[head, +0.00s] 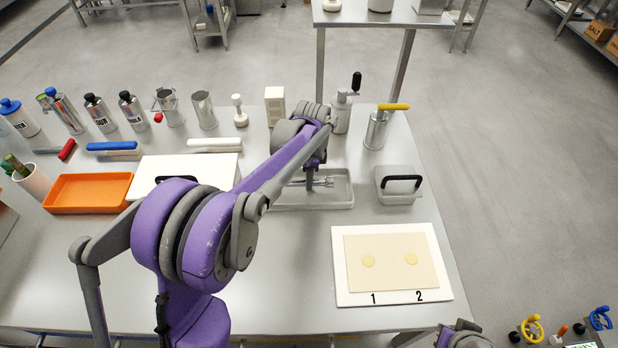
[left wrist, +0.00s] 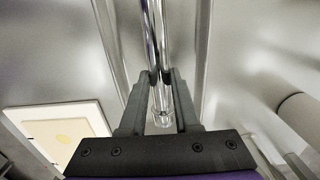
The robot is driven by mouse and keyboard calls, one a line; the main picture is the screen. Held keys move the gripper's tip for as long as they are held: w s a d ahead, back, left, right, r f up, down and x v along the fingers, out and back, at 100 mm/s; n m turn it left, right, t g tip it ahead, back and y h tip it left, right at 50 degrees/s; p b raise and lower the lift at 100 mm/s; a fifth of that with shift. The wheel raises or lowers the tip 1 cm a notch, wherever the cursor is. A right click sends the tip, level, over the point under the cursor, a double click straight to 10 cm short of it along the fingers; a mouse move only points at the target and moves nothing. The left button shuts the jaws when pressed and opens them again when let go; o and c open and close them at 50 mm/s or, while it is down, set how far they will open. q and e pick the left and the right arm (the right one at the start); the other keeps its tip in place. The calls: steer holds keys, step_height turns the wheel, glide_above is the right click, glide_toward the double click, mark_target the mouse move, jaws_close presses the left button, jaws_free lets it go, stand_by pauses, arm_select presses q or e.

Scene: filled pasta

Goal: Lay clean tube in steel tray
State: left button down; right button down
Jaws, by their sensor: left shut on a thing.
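The steel tray (head: 338,188) is a shallow rectangular tray near the middle of the table, partly hidden behind my left arm. My left gripper (head: 311,184) points down into the tray area. In the left wrist view, the left gripper (left wrist: 160,78) is shut on a shiny metal tube (left wrist: 157,40), which runs lengthwise between its fingers. The tube lies low, between the tray's long sides (left wrist: 206,45); whether it touches the floor I cannot tell. The fingers of my right gripper do not show.
A white board (head: 434,240) with a pasta sheet and two filling dots lies right of the tray. A lidded steel box (head: 398,188) stands beside the tray. An orange tray (head: 90,192) and white box (head: 215,170) are left. Bottles and cylinders line the back.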

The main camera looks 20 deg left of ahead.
arm_select(q)
steer(key=shift+f+b, duration=0.4)
steer(key=shift+f, duration=0.25)
steer(key=c, duration=0.6)
jaws_free()
step_height(320, 180, up, 13)
steer(key=p, duration=0.2)
steer(key=s+d+f+n+t, duration=0.1)
steer(key=s+n, duration=0.3)
steer(key=s, duration=0.4)
steer(key=s+d+f+n+t, duration=0.2)
steer(key=s+d+f+n, duration=0.1)
steer(key=s, duration=0.6)
steer(key=s+d+f+n+t, duration=0.2)
steer(key=s+f+n, duration=0.2)
steer(key=s, duration=0.4)
steer(key=shift+s+f+n, duration=0.1)
steer(key=shift+s+n, duration=0.1)
steer(key=shift+n, duration=0.7)
